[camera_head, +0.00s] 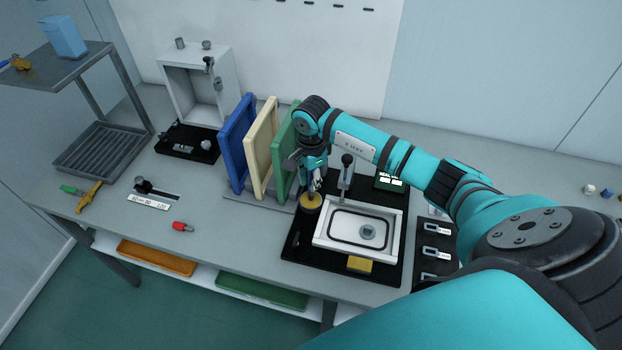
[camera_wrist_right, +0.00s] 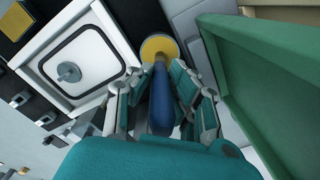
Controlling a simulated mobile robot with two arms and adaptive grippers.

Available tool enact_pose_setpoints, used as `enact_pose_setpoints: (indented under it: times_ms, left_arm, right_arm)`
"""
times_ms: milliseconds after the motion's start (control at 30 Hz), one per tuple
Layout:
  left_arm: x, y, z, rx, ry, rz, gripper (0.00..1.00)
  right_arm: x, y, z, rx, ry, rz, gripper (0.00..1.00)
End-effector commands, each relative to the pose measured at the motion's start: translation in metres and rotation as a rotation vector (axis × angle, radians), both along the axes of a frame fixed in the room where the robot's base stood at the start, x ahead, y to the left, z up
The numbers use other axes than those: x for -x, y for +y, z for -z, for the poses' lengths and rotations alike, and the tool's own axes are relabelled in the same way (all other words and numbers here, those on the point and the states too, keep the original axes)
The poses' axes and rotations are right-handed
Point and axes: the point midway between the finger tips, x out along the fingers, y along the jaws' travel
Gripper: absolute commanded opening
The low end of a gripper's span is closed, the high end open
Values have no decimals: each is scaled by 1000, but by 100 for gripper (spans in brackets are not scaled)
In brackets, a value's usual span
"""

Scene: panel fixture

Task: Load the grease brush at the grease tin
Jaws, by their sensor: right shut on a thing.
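My right gripper (camera_head: 315,178) is shut on the grease brush, whose blue handle (camera_wrist_right: 161,100) runs between the fingers in the right wrist view. The gripper is right above the tin, and the brush points down at the yellow top. The brush's tip appears to meet the grease, but I cannot tell how deep it is. My left gripper is not in view.
A white framed panel fixture (camera_head: 322,235) with a lever lies just right of the tin. A green upright panel (camera_head: 281,155) stands close to the left of my gripper, beside cream and blue ones. A yellow block (camera_head: 359,265) lies at the mat's front. The table left of the panels has free room.

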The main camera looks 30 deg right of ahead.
Motion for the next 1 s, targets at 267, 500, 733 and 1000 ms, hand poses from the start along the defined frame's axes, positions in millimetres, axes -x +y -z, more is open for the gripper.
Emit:
enact_pose_setpoints:
  times_ms: [267,500,733,1000]
  left_arm:
    - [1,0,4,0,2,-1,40]
    - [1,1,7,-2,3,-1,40]
    - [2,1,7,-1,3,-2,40]
    - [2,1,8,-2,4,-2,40]
  right_arm:
    - [0,0,4,0,0,0,0]
    - [0,0,7,0,0,1,0]
    - [0,0,7,0,0,0,0]
    - [0,0,7,0,-1,0,0]
